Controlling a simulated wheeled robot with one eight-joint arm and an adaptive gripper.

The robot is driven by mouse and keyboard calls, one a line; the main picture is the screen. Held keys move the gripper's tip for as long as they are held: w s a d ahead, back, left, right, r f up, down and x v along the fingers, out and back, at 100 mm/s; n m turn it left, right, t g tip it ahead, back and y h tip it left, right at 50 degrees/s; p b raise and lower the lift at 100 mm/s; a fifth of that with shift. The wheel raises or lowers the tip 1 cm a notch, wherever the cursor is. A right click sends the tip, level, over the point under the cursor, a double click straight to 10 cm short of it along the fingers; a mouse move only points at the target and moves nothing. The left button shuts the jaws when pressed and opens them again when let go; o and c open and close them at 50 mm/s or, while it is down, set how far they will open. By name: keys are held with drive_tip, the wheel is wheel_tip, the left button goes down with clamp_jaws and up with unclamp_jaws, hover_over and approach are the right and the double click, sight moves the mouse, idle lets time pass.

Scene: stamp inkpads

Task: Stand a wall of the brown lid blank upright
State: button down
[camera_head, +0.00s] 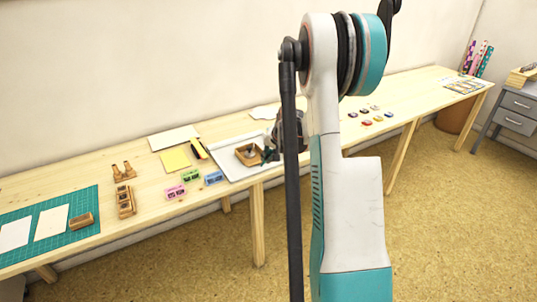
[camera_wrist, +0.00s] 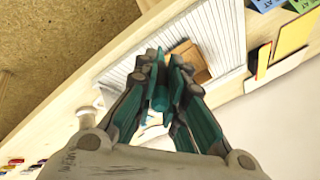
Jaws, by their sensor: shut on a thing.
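The brown lid blank (camera_head: 244,158) sits on a white board on the long wooden table. In the head view it looks like a shallow open square with some raised walls. It also shows in the wrist view (camera_wrist: 197,66), partly hidden behind the fingers. My gripper (camera_head: 267,154) is at the blank's right side. In the wrist view its teal-and-grey fingers (camera_wrist: 165,72) are close together at the blank's edge, shut on a wall of it. The pinched part is hidden between the fingers, so I cannot tell its exact tilt.
The white ribbed board (camera_wrist: 225,22) lies under the blank. Coloured inkpad boxes (camera_head: 192,176), a yellow sheet (camera_head: 175,159) and wooden holders (camera_head: 125,203) stand to the left. A green cutting mat (camera_head: 84,203) lies further left. Small coloured pads (camera_head: 366,123) lie to the right.

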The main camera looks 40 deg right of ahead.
drive_tip(key=shift+w+d+f+b, duration=0.15)
drive_tip(key=shift+w+f, duration=0.15)
drive_tip(key=shift+w, duration=0.5)
drive_tip(key=shift+w+d+f+b, duration=0.15)
drive_tip(key=shift+w+f, duration=0.1)
drive_tip(key=shift+w, duration=0.5)
drive_tip(key=shift+w+r+p, duration=0.2)
drive_tip(key=shift+r+p, duration=0.15)
drive_tip(key=shift+r, duration=0.45)
drive_tip(key=shift+w+d+r, duration=0.2)
drive_tip(key=shift+w+r, duration=0.1)
drive_tip(key=shift+w, duration=0.75)
drive_tip(key=shift+s+a+r+p, duration=0.1)
drive_tip(key=shift+s+r+p, duration=0.3)
drive_tip(key=shift+s, duration=0.5)
wheel_tip(320, 180, up, 8)
drive_tip(key=p, duration=0.4)
drive_tip(key=shift+s+f, duration=0.25)
drive_tip(key=shift+s, duration=0.2)
drive_tip(key=shift+a, duration=0.1)
